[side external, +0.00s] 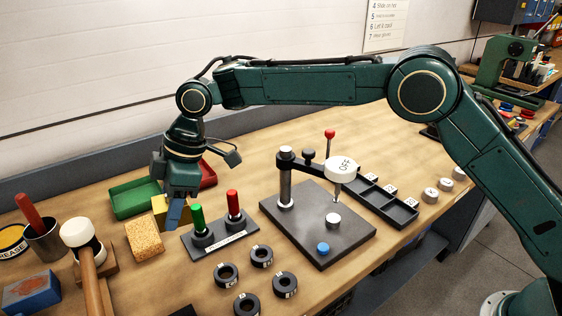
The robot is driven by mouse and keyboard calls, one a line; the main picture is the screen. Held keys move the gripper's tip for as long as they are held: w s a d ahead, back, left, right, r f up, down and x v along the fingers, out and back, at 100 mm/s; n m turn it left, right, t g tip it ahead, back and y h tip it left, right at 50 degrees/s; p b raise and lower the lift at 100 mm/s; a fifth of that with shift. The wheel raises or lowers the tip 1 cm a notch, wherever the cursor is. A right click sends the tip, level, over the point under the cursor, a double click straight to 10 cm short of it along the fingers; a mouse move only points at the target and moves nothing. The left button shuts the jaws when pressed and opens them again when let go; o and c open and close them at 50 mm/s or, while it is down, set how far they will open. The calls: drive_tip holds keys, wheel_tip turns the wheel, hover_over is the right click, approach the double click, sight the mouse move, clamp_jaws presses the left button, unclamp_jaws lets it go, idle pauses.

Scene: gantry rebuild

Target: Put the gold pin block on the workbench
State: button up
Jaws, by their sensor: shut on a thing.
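My gripper (176,208) points down at the left-middle of the bench in the side external view. It is shut on the gold pin block (159,209), which shows as a yellow patch left of the fingers. A blue finger covers much of the block, and any pins on it are hidden. The block is low, near the wooden workbench (180,280); I cannot tell whether it touches the top. It is just left of the dark stand with the green and red handles.
A green tray (134,197) and a red tray (208,175) are behind the gripper. A sponge (145,238) is close at left, with a mallet (82,240) beyond. The handle stand (220,238) is close at right, then a press (318,235). Several black rings (262,257) lie in front.

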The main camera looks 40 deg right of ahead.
drive_tip(key=w+d+r+m+t+h, duration=0.1)
drive_tip(key=w+d+r+m, duration=0.15)
drive_tip(key=d, duration=0.85)
drive_tip(key=w+d+r+m+t, duration=0.1)
drive_tip(key=w+d+m, duration=0.2)
drive_tip(key=d, duration=0.8)
drive_tip(key=w+d+r+m+t+h, duration=0.1)
drive_tip(key=w+d+r+m, duration=0.15)
drive_tip(key=d, duration=0.85)
drive_tip(key=s+d+r+m+h, duration=0.1)
drive_tip(key=d+m, duration=0.1)
drive_tip(key=d, duration=0.6)
drive_tip(key=s+d+r+m, duration=0.1)
drive_tip(key=s+d+m, duration=0.1)
drive_tip(key=d, duration=0.5)
drive_tip(key=m+h, duration=0.2)
drive_tip(key=m, duration=0.2)
hover_over(379, 163)
drive_tip(key=s, duration=0.2)
drive_tip(key=shift+t, duration=0.4)
drive_tip(key=f, duration=1.4)
drive_tip(key=shift+w+d+f, duration=0.1)
drive_tip(key=shift+w+f, duration=0.15)
drive_tip(key=shift+f, duration=0.1)
drive_tip(key=shift+f, duration=2.1)
drive_tip(key=shift+f, duration=0.2)
